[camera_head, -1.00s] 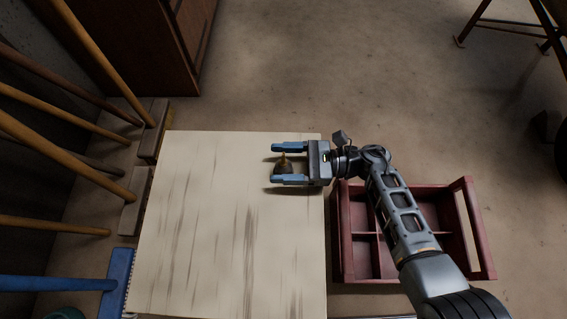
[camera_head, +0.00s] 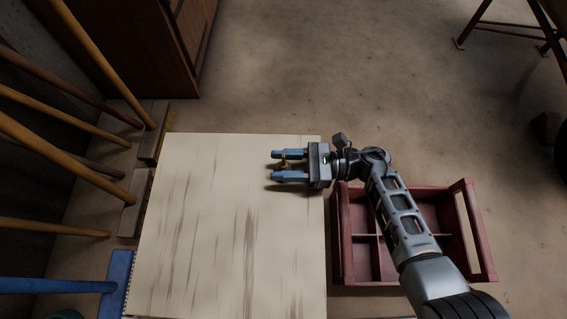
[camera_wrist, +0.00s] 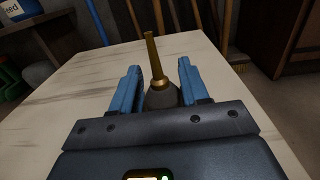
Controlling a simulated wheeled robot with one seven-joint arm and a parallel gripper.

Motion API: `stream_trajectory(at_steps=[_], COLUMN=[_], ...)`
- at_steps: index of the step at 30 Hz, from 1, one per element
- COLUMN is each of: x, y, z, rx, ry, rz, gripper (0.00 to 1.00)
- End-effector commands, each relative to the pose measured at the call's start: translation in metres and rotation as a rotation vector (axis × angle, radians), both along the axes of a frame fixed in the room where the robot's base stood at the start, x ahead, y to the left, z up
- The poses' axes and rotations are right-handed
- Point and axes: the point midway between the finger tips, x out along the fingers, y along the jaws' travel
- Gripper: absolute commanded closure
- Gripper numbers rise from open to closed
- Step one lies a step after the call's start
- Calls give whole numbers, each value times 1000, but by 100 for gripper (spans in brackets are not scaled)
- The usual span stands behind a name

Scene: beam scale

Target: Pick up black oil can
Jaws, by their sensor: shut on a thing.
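The oil can (camera_wrist: 162,95) has a dark cone-shaped body with a brass collar and a thin brass spout pointing up. In the wrist view it stands upright between the two blue fingers of my gripper (camera_wrist: 160,90). In the head view my gripper (camera_head: 287,167) is near the right edge of the pale wooden table (camera_head: 200,220), shut on the can. Only a small brass part of the oil can (camera_head: 283,163) shows there; its body is mostly hidden by the fingers. I cannot tell whether its base touches the table.
A red divided crate (camera_head: 345,235) stands right of the table, under my arm. Several brooms (camera_head: 60,115) lean at the left, beside a wooden cabinet (camera_head: 150,40). A blue broom (camera_head: 115,280) is at the lower left. Most of the tabletop is clear.

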Motion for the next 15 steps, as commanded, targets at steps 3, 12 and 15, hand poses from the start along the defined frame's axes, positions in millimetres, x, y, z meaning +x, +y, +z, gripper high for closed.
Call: stream_trajectory(at_steps=[3,12,15], x=[0,4,26], y=[0,-2,-15], z=[6,50,60], rx=[1,1,-1], ry=[-1,-3,-5], rz=[0,0,0], gripper=[86,86,86])
